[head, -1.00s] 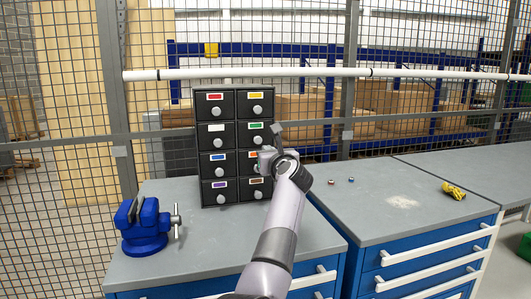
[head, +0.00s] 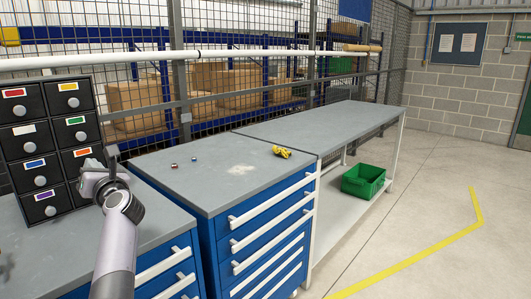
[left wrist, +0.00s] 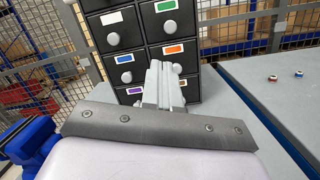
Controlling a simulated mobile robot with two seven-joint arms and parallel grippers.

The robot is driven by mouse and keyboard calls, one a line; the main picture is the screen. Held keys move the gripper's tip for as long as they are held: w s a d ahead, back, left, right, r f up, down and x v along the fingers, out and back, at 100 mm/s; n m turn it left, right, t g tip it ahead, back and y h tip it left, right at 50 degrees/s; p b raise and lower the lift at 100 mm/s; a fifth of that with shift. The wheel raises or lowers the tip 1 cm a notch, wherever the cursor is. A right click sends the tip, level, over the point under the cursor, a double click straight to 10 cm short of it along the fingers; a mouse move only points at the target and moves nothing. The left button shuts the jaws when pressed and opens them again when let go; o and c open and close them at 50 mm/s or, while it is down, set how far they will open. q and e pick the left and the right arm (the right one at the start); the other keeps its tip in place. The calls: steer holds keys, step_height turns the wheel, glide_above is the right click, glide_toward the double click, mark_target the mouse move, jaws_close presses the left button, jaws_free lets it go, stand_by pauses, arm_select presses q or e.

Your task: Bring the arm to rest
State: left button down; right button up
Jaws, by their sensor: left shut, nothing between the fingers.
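My left gripper (head: 92,172) is in the head view at the left, in front of the lower right of the black drawer cabinet (head: 22,143). In the left wrist view my left gripper (left wrist: 160,72) has its light grey fingers together with nothing between them, pointing toward the cabinet (left wrist: 190,87). I cannot tell the exact gap to the drawers. The arm hides part of the cabinet's lower right side. The cabinet has coloured labels and round grey knobs; the drawers I can see look shut. My right gripper is in neither view.
A blue vise (left wrist: 28,142) stands left of the arm in the left wrist view. The middle workbench (head: 215,185) carries two small items and a yellow tool (head: 281,152). A green crate (head: 363,181) sits on the far bench's lower shelf. Floor at the right is open.

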arm_select(q)
steer(key=s+d+f+m+t+h, duration=0.2)
steer(key=s+d+f+m+h, duration=0.2)
steer(key=f+m, duration=0.45)
steer(key=s+d+f+m+t+h+p, duration=0.15)
steer(key=s+d+f+m+h, duration=0.35)
steer(key=m, duration=0.6)
steer(key=s+d+f+m+t+h+b, duration=0.1)
steer(key=s+d+f+m+t+h, duration=0.25)
steer(key=f+m, duration=0.6)
steer(key=s+d+f+m+g+h, duration=0.1)
steer(key=s+d+f+m+g, duration=0.2)
steer(key=s+f+m, duration=0.2)
steer(key=s+d+f+m+g+h+p, duration=0.1)
steer(key=s+f+m, duration=0.4)
steer(key=s, duration=0.6)
steer(key=s+d+f+m+g+h, duration=0.3)
steer(key=s+d+f+m+g, duration=0.2)
steer(key=s, duration=0.3)
steer(key=shift+s+d+f, duration=0.4)
steer(key=shift+d, duration=0.15)
